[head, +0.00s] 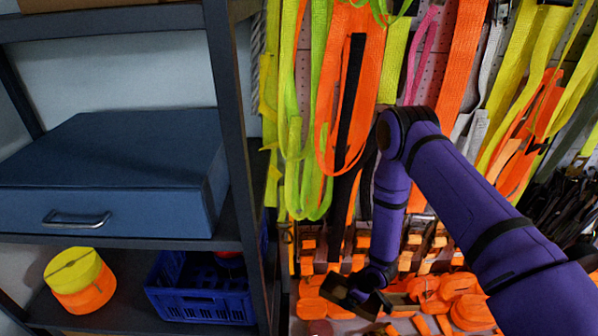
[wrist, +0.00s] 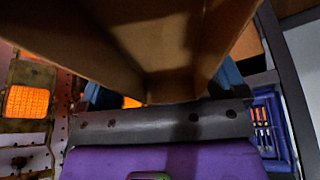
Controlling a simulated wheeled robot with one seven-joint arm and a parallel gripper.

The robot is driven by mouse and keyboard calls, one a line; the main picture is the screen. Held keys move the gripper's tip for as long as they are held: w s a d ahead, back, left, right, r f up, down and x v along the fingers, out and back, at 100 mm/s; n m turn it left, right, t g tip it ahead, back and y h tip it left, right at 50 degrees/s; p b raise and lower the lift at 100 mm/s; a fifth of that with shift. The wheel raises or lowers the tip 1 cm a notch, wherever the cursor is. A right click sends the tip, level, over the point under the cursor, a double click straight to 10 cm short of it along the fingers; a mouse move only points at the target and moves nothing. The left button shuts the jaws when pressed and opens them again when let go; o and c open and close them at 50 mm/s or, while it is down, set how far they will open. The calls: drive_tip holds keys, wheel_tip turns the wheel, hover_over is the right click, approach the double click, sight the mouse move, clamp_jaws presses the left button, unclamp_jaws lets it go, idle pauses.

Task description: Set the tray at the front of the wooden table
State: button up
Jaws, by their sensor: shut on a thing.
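The tray (wrist: 150,55) looks like a brown, wood-coloured open piece with raised walls. It fills the upper middle of the wrist view, close to the camera. My gripper (wrist: 162,90) is shut on it, with a blue finger showing at each side. In the head view my purple arm reaches down to my gripper (head: 368,292), low in the middle, in front of the strap wall. A small dark brown part beside it may be the tray, mostly too dark to make out. I cannot make out the wooden table in either view.
A dark shelf unit stands at the left with a blue case (head: 110,185), a yellow and orange container (head: 80,280) and a blue crate (head: 200,305). Hanging straps (head: 350,90) cover the wall behind my arm. Orange strap rolls (head: 470,312) lie low at the right.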

drive_tip(key=w+d+r+m+h, duration=0.1)
drive_tip(key=d+r+m, duration=0.3)
drive_tip(key=r, duration=0.5)
drive_tip(key=w+d+r+m+t+h, duration=0.1)
drive_tip(key=w+d+r+m, duration=0.2)
drive_tip(key=r, duration=0.6)
drive_tip(key=w+d+r+m+t+h, duration=0.1)
drive_tip(key=w+d+r+m, duration=0.2)
drive_tip(key=d+r, duration=0.3)
wheel_tip(320, 180, up, 3)
drive_tip(key=shift+d+r+m+h, duration=0.15)
drive_tip(key=shift+d+m+h, duration=0.2)
drive_tip(key=shift+m, duration=0.55)
